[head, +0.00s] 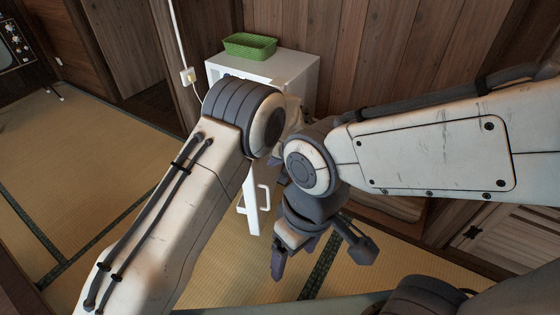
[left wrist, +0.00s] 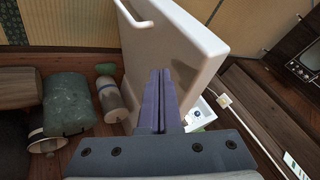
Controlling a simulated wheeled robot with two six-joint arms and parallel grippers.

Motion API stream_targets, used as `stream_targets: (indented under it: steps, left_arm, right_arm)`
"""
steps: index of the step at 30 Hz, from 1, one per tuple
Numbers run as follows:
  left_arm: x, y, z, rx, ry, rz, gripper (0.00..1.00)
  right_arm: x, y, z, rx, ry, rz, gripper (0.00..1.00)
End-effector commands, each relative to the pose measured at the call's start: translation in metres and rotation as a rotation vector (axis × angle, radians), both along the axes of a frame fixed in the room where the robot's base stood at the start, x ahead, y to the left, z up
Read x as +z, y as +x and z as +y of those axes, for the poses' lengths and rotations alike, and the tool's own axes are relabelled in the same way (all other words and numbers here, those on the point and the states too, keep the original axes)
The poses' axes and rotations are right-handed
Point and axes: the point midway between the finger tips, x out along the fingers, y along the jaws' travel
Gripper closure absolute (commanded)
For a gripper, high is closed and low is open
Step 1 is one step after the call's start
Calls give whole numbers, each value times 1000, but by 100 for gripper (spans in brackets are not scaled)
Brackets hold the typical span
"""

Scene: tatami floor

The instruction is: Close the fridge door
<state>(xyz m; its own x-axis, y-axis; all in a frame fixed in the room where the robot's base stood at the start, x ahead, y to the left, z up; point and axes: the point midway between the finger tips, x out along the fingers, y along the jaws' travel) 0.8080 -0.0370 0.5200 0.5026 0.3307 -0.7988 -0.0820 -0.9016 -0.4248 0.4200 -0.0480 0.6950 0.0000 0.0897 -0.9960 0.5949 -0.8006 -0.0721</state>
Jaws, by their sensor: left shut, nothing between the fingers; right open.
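The white fridge (head: 222,73) stands against the wooden wall. Its door (head: 251,212) is open, swung out toward me, with a handle (head: 265,197) on its right side. In the left wrist view the door (left wrist: 205,58) is a white slab with its handle (left wrist: 150,22) at upper left. My left gripper (left wrist: 160,72) is shut and empty in front of the door; I cannot tell whether it touches. In the head view it is mostly hidden behind my arms. My right gripper (head: 320,262) is open and empty, right of the door above the tatami.
A green basket (head: 250,46) sits on the fridge. In the left wrist view, a green canister (left wrist: 66,103) and a bottle (left wrist: 110,98) stand left of the door. A power outlet (head: 188,76) is on the wall left of the fridge. Tatami (head: 80,140) is clear at left.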

Motion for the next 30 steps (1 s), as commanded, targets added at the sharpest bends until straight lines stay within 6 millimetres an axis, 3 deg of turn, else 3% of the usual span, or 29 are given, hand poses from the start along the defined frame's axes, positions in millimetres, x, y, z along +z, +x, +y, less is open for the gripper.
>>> stream_targets:
  steps: [3,9,30]
  left_arm:
    - [-1,7,20,4,0,-1,100]
    - [0,12,36,0,1,0,100]
    - [-1,18,39,-47,-2,1,100]
  right_arm:
    - [-5,0,0,0,0,0,19]
    - [-8,0,0,0,0,0,19]
    - [-13,0,0,0,0,0,19]
